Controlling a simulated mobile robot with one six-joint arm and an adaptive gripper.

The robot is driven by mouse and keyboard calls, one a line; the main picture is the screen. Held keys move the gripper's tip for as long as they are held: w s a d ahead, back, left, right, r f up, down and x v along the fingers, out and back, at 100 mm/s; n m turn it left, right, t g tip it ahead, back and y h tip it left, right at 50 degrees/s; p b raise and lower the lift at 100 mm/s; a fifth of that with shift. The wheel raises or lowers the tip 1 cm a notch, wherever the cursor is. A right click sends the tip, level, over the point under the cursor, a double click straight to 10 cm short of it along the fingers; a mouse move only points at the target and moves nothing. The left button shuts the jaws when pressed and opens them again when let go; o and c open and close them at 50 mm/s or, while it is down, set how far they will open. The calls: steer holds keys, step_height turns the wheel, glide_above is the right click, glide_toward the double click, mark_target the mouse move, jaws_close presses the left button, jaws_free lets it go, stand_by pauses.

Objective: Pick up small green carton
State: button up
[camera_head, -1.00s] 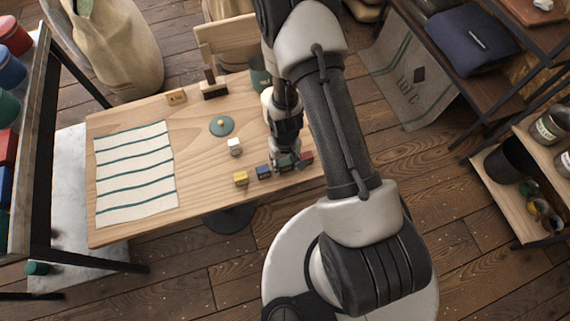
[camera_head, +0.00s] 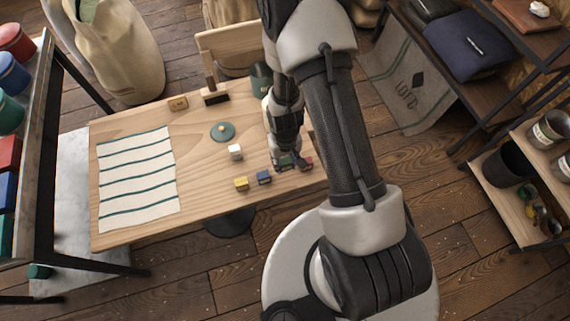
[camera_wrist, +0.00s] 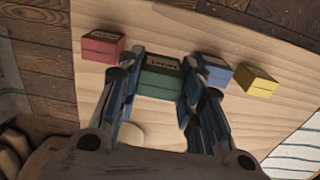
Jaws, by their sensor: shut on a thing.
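The small green carton (camera_wrist: 160,78) sits between my gripper's two fingers in the wrist view, with its dark-labelled top and front face showing. My gripper (camera_wrist: 158,88) is shut on it. In the head view my gripper (camera_head: 286,162) is at the front right of the wooden table, and it mostly hides the green carton there. I cannot tell whether the carton is clear of the tabletop.
A red carton (camera_wrist: 102,48) and a blue carton (camera_wrist: 213,70) stand close on either side, with a yellow carton (camera_wrist: 256,80) beyond.

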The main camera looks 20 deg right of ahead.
mark_target(285, 161)
step_height(285, 161, up, 15)
steer(key=p, duration=0.3)
